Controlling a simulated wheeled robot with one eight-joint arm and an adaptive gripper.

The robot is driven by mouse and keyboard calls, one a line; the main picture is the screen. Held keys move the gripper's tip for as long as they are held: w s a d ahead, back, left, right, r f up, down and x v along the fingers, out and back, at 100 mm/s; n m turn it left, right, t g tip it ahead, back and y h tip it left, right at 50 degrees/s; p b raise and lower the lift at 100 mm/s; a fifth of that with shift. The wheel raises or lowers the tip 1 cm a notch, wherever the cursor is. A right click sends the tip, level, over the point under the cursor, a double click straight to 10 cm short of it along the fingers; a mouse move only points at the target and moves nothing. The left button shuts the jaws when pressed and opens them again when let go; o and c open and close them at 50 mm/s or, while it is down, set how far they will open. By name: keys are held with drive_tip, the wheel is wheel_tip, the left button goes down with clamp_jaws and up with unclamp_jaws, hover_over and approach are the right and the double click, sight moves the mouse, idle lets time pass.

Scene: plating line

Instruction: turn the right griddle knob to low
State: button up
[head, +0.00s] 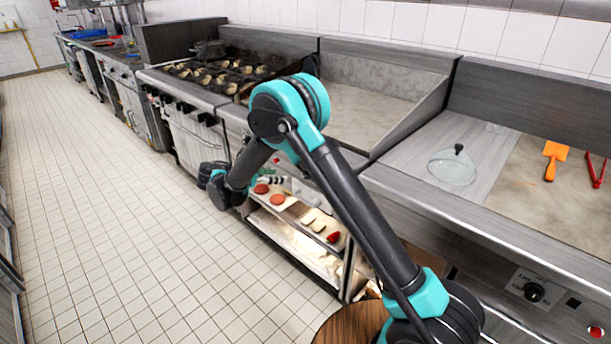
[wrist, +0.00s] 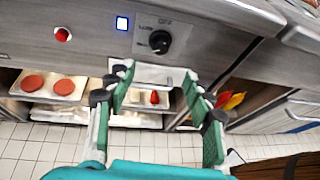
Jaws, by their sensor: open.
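In the wrist view a round black knob (wrist: 160,42) sits on a grey front panel, with OFF printed above it and a label at its left. Its pointer is too small to read. My gripper (wrist: 157,76) is open and empty, its fingers below the knob and apart from it. In the head view another black knob (head: 534,292) is on the right griddle's front at the lower right. My gripper's dark end (head: 212,182) hangs before the counter, far left of that knob. The panel behind my arm is partly hidden.
Beside the wrist-view knob are a lit blue square (wrist: 122,23) and a red button (wrist: 62,35). Below are open shelves with patties (wrist: 62,87). On the right counter lie a clear dome (head: 452,167), an orange spatula (head: 554,158) and red tongs (head: 596,171). The tiled floor at left is clear.

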drive_tip(key=x, duration=1.4)
drive_tip(key=shift+w+f, duration=0.1)
drive_tip(key=shift+d, duration=0.1)
drive_tip(key=c, duration=1.1)
